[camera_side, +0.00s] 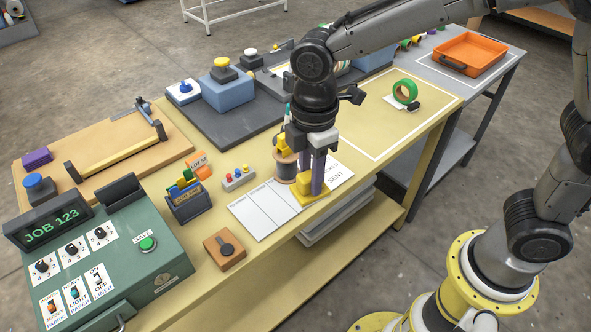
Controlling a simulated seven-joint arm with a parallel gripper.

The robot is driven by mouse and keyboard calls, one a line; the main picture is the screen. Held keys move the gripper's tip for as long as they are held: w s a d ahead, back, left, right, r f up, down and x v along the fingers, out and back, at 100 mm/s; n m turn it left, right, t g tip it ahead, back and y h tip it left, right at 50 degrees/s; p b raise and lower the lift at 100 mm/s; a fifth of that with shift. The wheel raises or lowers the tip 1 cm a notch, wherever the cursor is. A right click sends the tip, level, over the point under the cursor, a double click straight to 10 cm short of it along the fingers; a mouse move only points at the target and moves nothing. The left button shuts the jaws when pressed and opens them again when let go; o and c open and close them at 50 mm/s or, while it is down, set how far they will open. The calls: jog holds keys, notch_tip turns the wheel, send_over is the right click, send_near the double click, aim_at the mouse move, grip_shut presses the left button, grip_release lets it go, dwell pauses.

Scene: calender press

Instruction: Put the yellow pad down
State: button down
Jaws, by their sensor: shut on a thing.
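The yellow pad (312,194) is at the lower tips of my gripper (313,183), over the right part of a white sheet marked with panels (262,211). My gripper points straight down and is shut on the pad. The pad looks level and very low; I cannot tell whether its underside touches the sheet. The fingers hide part of the pad's top.
A brown spool (286,168) stands close left of my gripper. The yellow table's front edge is near the pad.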

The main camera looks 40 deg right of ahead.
jog(key=shift+s+d+m, duration=0.15)
jog(key=shift+s+m, duration=0.05)
jog(key=shift+m, duration=0.7)
jog(key=w+d+m, duration=0.3)
jog(key=d+m, duration=1.1)
jog(key=d, duration=1.2)
jog(key=w+d+f, duration=0.1)
jog(key=w+f, duration=0.2)
jog(key=w, duration=0.1)
jog(key=w+f, duration=0.2)
jog(key=w, duration=0.2)
jog(key=w+d+f, duration=0.1)
jog(key=w+f, duration=0.2)
jog(key=w, duration=0.1)
jog(key=shift+d+f, duration=0.35)
jog(key=shift+w+d+f, duration=0.15)
jog(key=shift+w+f, duration=0.35)
jog(key=shift+f, duration=0.15)
jog(key=shift+w+f, duration=0.1)
jog(key=shift+f, duration=1.5)
jog(key=shift+f, duration=0.2)
